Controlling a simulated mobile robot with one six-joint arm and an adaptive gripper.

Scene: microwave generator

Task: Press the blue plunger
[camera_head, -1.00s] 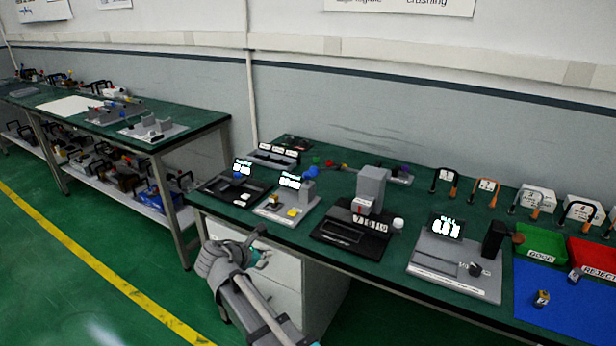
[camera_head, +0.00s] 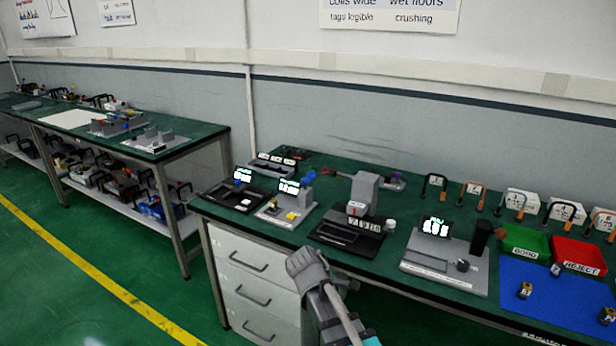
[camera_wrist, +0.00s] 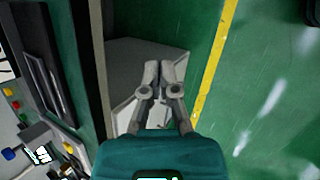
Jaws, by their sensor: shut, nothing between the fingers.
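A blue knob-like part (camera_head: 308,176) stands at the back of the small grey station with the lit display, on the left part of the green bench. I cannot tell which is the plunger. In the wrist view a round blue part (camera_wrist: 8,154) shows at the lower left edge.
A white drawer cabinet (camera_head: 255,285) stands under the green bench (camera_head: 400,212). A black press-like station (camera_head: 345,238), a grey scale-like station (camera_head: 447,262), a green bin (camera_head: 525,243) and a red bin (camera_head: 578,256) stand to the right. Green floor is free in front.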

